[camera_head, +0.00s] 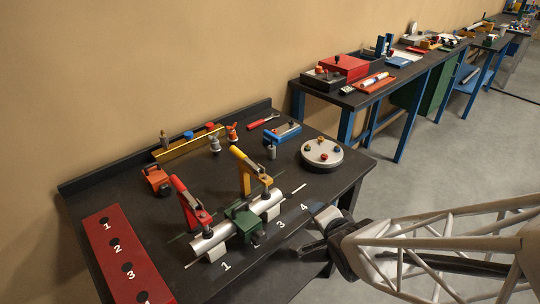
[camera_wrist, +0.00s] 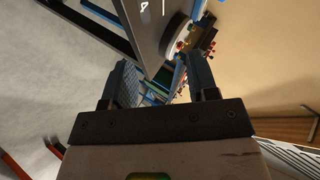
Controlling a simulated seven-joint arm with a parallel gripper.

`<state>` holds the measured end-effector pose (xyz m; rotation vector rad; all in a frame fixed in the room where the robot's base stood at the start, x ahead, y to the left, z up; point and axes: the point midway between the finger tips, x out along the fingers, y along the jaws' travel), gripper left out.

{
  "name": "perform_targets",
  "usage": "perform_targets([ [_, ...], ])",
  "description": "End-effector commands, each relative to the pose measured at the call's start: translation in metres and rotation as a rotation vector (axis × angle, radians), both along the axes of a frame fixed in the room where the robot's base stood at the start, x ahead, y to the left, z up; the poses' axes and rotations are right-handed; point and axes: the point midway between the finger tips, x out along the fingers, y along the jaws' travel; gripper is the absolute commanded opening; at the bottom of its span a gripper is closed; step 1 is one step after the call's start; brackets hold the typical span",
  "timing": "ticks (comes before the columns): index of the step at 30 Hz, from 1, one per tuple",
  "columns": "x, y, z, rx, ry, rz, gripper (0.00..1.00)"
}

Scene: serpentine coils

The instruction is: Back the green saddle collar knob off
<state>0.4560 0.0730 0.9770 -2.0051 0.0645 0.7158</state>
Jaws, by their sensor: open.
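The green saddle collar (camera_head: 242,219) sits around a silver tube (camera_head: 212,238) on the near part of the black bench. A small dark knob (camera_head: 255,238) appears at its near lower side, too small to make out clearly. My gripper (camera_head: 316,232) is open and empty, right of the collar by the bench's front right edge, and apart from it. In the wrist view my gripper (camera_wrist: 165,78) has its two fingers spread with nothing between them. The collar and knob are not identifiable in the wrist view.
A red-handled clamp (camera_head: 187,202) and a yellow-handled clamp (camera_head: 245,168) rise beside the tube. A round grey plate with knobs (camera_head: 322,153) stands at the back right. A red numbered panel (camera_head: 120,255) lies at the left. The bench's front right is mostly clear.

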Motion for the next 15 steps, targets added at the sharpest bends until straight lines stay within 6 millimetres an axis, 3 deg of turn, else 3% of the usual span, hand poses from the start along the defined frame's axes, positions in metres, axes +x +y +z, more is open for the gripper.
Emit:
perform_targets([
  [8, -0.014, 0.041, -0.033, 0.385, -0.047, 0.031, 0.54],
  [15, -0.042, 0.072, -0.055, 0.753, -0.008, 0.092, 0.54],
])
